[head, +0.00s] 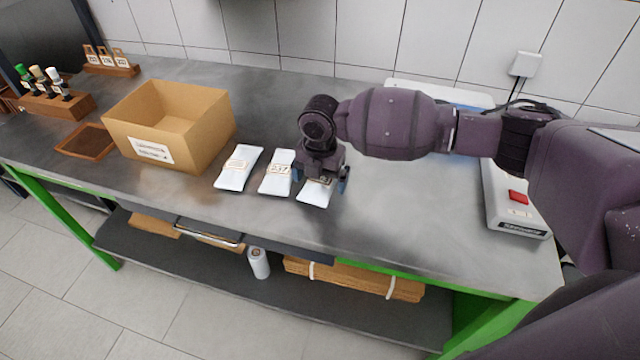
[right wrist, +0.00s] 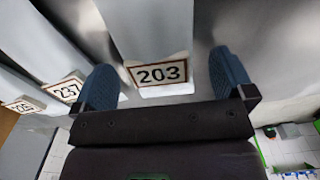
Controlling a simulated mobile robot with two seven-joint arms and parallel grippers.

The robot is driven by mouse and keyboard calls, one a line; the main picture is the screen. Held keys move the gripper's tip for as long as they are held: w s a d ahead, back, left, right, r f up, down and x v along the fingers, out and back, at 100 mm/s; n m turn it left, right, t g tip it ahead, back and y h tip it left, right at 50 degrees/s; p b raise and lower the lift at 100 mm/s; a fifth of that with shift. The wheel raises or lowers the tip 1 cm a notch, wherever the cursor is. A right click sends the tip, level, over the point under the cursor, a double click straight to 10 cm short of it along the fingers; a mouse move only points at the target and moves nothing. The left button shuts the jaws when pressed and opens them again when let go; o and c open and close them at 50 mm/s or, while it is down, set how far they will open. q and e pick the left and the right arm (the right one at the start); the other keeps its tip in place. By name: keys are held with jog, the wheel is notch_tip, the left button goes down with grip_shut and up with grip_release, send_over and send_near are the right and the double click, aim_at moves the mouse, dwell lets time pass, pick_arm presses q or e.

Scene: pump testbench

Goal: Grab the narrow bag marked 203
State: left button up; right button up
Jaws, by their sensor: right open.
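The narrow white bag marked 203 (right wrist: 147,30) lies on the metal table, its label facing my right wrist camera. In the head view the same bag (head: 314,193) is the rightmost of three white bags, partly hidden by my right gripper. My right gripper (right wrist: 165,80) is open above it, with the label end of the bag between its two blue fingertips. In the head view my right gripper (head: 322,180) comes down over the bag from above. I cannot tell whether the fingers touch the bag. My left gripper is not in view.
A bag marked 237 (head: 277,180) lies just left of it, and another white bag (head: 239,168) lies further left. An open cardboard box (head: 170,125) stands behind these at left. A white device with a red switch (head: 515,200) is at right. The table front between them is clear.

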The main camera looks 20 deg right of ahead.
jog(key=shift+f, duration=0.1)
jog(key=shift+c, duration=0.5)
jog(key=c, duration=1)
